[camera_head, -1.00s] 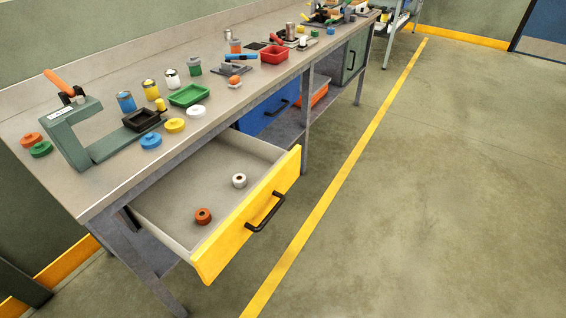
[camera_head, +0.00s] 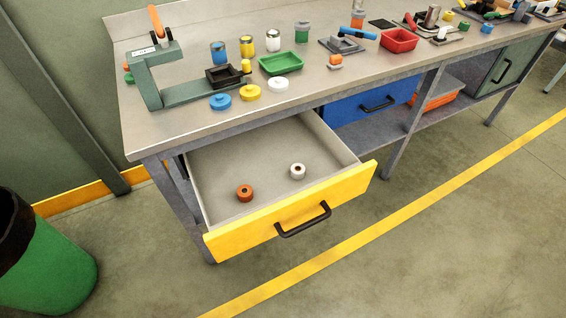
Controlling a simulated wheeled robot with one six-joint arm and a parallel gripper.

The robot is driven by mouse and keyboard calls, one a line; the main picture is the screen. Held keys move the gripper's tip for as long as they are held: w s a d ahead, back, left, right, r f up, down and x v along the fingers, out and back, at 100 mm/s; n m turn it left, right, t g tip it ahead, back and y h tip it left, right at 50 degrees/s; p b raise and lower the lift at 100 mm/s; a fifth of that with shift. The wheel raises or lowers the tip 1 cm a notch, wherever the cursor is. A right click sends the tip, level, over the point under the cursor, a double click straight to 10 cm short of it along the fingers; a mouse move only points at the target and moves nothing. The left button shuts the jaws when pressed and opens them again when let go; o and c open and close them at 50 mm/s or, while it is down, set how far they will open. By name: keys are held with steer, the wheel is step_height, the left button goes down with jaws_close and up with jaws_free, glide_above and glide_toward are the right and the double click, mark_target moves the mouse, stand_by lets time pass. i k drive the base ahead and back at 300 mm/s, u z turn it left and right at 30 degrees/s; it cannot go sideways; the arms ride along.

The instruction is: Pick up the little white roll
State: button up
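The little white roll (camera_head: 297,171) stands in the open yellow-fronted drawer (camera_head: 232,243), right of the middle of its grey floor. It is a short white cylinder with a dark hole in its top. A brown-orange roll (camera_head: 245,193) of similar size stands apart from it, to its left and nearer the drawer front. My gripper does not show in this view.
The grey workbench (camera_head: 192,120) above carries a green press frame (camera_head: 165,75), a green tray (camera_head: 281,63), a red tray (camera_head: 398,40), cans and coloured lids. A green bin (camera_head: 50,265) stands at the lower left. The floor before the drawer is clear.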

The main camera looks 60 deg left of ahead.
mark_target(298, 171)
steer(key=u, duration=0.85)
steer(key=i, duration=0.85)
steer(key=u, duration=0.85)
